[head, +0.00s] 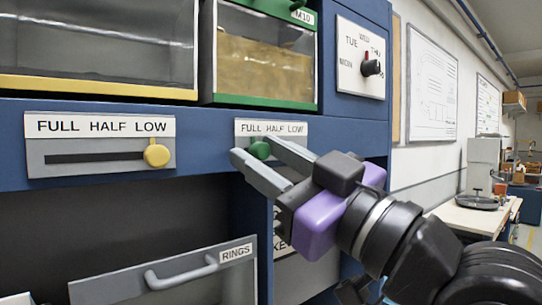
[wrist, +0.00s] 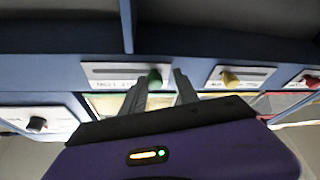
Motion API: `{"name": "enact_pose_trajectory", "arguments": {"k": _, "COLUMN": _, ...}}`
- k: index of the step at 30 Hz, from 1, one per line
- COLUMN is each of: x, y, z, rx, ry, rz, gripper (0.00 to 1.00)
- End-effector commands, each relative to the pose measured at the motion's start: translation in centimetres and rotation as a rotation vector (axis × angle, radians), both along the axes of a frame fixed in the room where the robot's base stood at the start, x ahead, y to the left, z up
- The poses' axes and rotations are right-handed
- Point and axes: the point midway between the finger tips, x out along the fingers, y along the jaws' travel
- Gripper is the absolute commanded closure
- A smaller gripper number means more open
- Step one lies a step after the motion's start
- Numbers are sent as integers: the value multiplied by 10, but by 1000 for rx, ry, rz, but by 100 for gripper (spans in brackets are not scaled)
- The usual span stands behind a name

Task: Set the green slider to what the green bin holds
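The green slider knob (head: 260,150) sits on a grey plate (head: 242,130) labelled FULL HALF LOW, near the FULL end. My gripper (head: 262,165) has its two fingers open at the plate, one on each side of the knob. The wrist view shows the green knob (wrist: 155,78) between the fingertips (wrist: 158,85), with a gap to the right finger; I cannot tell if the left one touches. The fingers hide part of the slot. The green bin (head: 310,104) above has a clear front and holds tan material filling most of its height.
A yellow slider knob (head: 157,155) stands at the LOW end of its plate, left, under a yellow-edged bin (head: 100,88). A day dial (head: 371,67) is at upper right. The wall behind my arm is at the right.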

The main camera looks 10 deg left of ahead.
Motion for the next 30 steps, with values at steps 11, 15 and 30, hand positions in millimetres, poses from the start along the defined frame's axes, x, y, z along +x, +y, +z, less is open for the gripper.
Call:
{"name": "enact_pose_trajectory", "arguments": {"k": 11, "x": 1, "y": -4, "z": -2, "rx": 1, "ry": 0, "rz": -5, "gripper": 58}}
{"name": "enact_pose_trajectory", "arguments": {"k": 15, "x": -7, "y": -17, "z": -10, "rx": 2, "ry": 0, "rz": -7, "gripper": 58}}
{"name": "enact_pose_trajectory", "arguments": {"k": 30, "x": -36, "y": -63, "z": -29, "rx": 0, "ry": 0, "rz": -3, "gripper": 58}}
